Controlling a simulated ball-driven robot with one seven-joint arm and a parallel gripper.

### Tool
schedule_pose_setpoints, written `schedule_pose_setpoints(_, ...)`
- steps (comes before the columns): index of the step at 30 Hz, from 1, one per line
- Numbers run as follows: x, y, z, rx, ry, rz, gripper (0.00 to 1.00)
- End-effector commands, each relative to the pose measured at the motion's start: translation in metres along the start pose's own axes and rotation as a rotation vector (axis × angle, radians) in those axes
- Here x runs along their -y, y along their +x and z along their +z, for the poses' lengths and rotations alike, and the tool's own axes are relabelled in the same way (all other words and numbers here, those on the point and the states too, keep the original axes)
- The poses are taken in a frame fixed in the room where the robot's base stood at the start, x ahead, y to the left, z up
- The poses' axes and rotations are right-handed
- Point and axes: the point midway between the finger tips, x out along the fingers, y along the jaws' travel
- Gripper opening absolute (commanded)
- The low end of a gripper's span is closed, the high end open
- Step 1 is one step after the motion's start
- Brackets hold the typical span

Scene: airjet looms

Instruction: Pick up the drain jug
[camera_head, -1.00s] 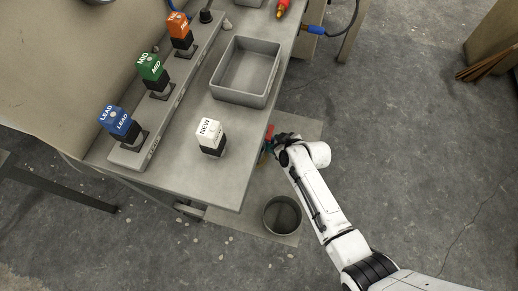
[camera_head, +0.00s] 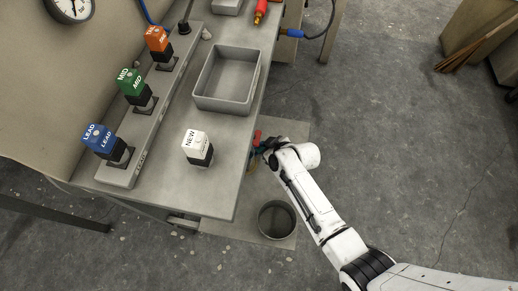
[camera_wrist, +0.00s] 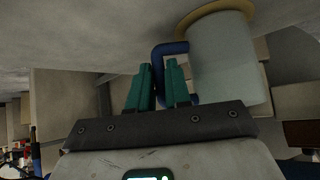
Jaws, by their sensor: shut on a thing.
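In the wrist view, the drain jug (camera_wrist: 224,62) has a pale grey body, a tan rim and a blue handle (camera_wrist: 166,47). My gripper (camera_wrist: 158,78) has teal fingers that stand on both sides of the handle, and it is shut on the handle. The jug's body is right beside the fingers. In the head view, my gripper (camera_head: 260,150) is at the table's right edge, low beside it. The jug is mostly hidden there by the table and my wrist.
The grey table (camera_head: 223,182) holds a white NEW block (camera_head: 196,141), an open grey tray (camera_head: 228,98) and a rail with blue, green and orange blocks. A round bin (camera_head: 278,221) stands on the floor near my arm.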

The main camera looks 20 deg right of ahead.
Motion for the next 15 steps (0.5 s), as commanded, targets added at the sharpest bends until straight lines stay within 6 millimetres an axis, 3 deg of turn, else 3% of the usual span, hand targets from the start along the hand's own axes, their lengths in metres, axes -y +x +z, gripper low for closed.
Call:
schedule_pose_setpoints(9,0.001,-0.026,-0.027,-0.003,-0.002,0.001,0.00)
schedule_pose_setpoints(15,-0.025,-0.050,0.004,0.001,0.007,0.004,0.00)
